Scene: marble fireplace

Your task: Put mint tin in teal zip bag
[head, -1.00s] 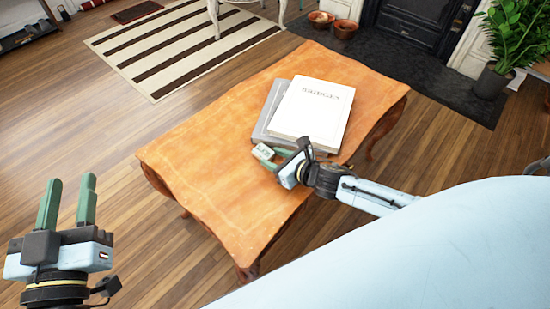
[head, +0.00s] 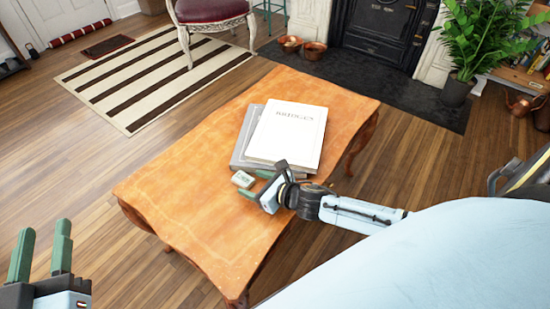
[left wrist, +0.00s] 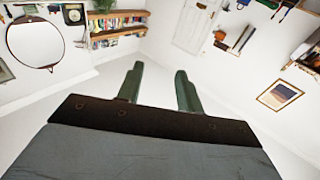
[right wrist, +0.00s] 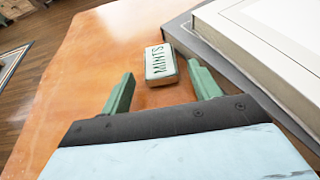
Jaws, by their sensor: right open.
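The mint tin (head: 243,179) is a small pale box with green edges, lying flat on the wooden table (head: 190,205) beside the books. In the right wrist view the tin (right wrist: 160,64) shows the word MINTS. My right gripper (head: 256,184) is open and low over the table, with the tin at its fingertips. In the right wrist view its two green fingers (right wrist: 161,75) stand on either side of the tin's near end, with gaps visible. My left gripper (head: 44,228) is open and empty, off the table's left side; its fingers also show in the left wrist view (left wrist: 158,73). No teal zip bag is visible.
A white book (head: 288,134) lies on a grey book (head: 243,150), close to my right gripper. The table's left and front parts are bare. A chair (head: 212,20), copper pots (head: 314,50), the fireplace (head: 378,35) and a plant (head: 485,45) stand beyond.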

